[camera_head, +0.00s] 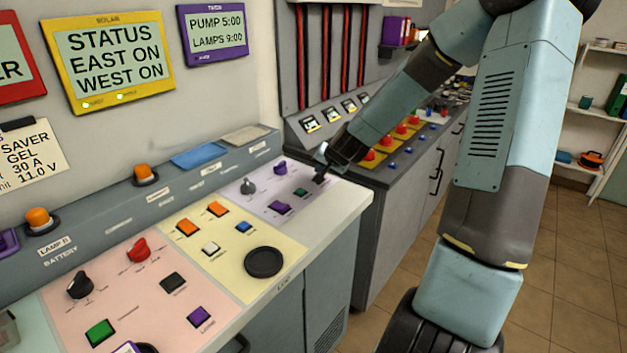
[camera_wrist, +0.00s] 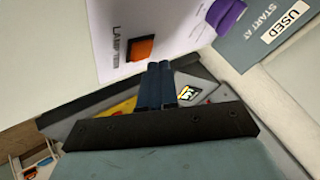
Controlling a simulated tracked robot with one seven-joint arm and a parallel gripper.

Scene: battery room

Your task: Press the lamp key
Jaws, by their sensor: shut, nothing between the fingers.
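The orange key (camera_wrist: 140,48), with a label beginning "LAMP" beside it, is on the pale panel in the wrist view. My gripper (camera_wrist: 166,66) is shut and empty, its two dark fingers side by side. In that picture the fingertips are just right of the key and slightly below it; I cannot tell whether they touch the panel. In the head view my gripper (camera_head: 319,179) is low over the far right end of the lilac panel (camera_head: 262,212). The orange key does not show there, perhaps hidden by the gripper.
A purple knob (camera_wrist: 228,14) is right of the key in the wrist view. A second console with red buttons (camera_head: 401,129) stands behind my forearm.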

